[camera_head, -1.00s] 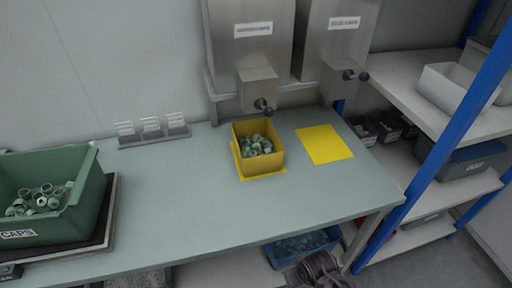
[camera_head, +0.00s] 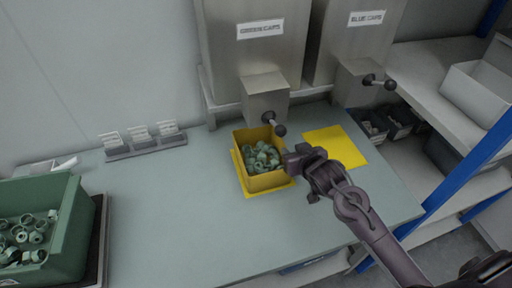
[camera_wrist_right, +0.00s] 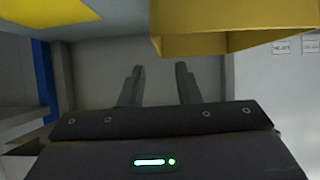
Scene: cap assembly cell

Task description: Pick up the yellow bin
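The yellow bin (camera_head: 268,181) stands upright on a yellow mat (camera_head: 241,180) on the table, below the left dispenser. It is full of grey-green caps (camera_head: 262,158). My right gripper (camera_head: 290,157) is at the bin's right side, near its rim; I cannot tell whether it touches. In the right wrist view the two fingers of my right gripper (camera_wrist_right: 158,86) stand apart with nothing between them, and the yellow bin (camera_wrist_right: 230,42) is in front of them at the upper right. My left gripper is not in view.
Two steel dispensers with black-knobbed levers (camera_head: 279,130) hang over the table's back. A second yellow mat (camera_head: 337,147) is bare. A green bin (camera_head: 62,225) of caps stands at left, and a small rack (camera_head: 143,146) at the back. A blue post (camera_head: 470,165) and shelves stand right.

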